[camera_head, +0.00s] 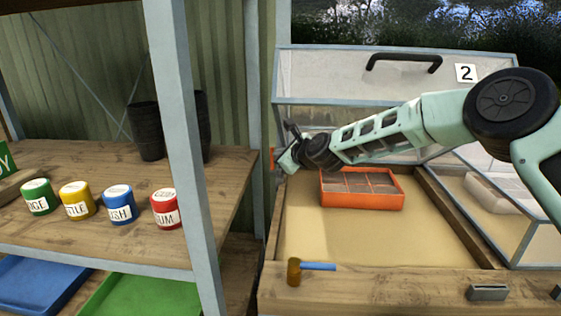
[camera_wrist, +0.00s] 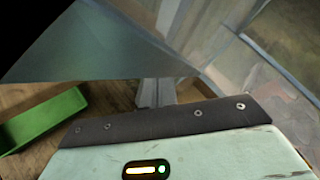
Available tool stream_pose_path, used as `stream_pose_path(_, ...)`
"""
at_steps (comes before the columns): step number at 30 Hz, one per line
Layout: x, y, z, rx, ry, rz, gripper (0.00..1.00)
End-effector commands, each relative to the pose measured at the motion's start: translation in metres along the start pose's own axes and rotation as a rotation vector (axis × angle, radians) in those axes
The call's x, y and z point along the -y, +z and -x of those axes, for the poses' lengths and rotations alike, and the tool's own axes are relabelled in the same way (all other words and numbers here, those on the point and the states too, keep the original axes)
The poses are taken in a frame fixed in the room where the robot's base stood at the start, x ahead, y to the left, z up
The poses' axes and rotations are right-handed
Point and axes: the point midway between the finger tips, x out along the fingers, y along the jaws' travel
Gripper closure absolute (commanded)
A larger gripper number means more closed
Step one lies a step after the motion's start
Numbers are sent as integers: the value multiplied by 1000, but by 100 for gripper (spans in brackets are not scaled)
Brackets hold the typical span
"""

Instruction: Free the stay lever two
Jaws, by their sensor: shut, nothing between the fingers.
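The lid marked 2 (camera_head: 320,75) stands raised over a sand-filled wooden frame (camera_head: 300,220), with a black handle (camera_head: 403,60). A brass-coloured knob with a blue bar (camera_head: 318,266) sits on the frame's front board at the left; the bar points right. It may be stay lever two, but no label shows on it. My gripper (camera_head: 288,145) is shut and empty, above the frame's back left corner, well behind and above the blue bar. In the wrist view the gripper's fingers (camera_wrist: 156,92) show partly, with no lever visible between them.
An orange divided tray (camera_head: 360,200) lies on the sand below my arm. A shelf post (camera_head: 183,150) and labelled pots (camera_head: 118,203) stand left. A second glazed frame (camera_head: 495,205) is at the right. A green tray (camera_wrist: 45,120) shows in the wrist view.

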Motion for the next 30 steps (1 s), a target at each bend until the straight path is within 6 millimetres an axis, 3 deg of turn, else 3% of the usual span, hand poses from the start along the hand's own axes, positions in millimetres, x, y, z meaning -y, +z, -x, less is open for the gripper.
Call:
stream_pose_path(19,6,5,10,-2,-3,-3,100)
stream_pose_path(23,6,4,27,-2,-3,-2,100)
stream_pose_path(30,6,4,75,-3,-4,-2,100)
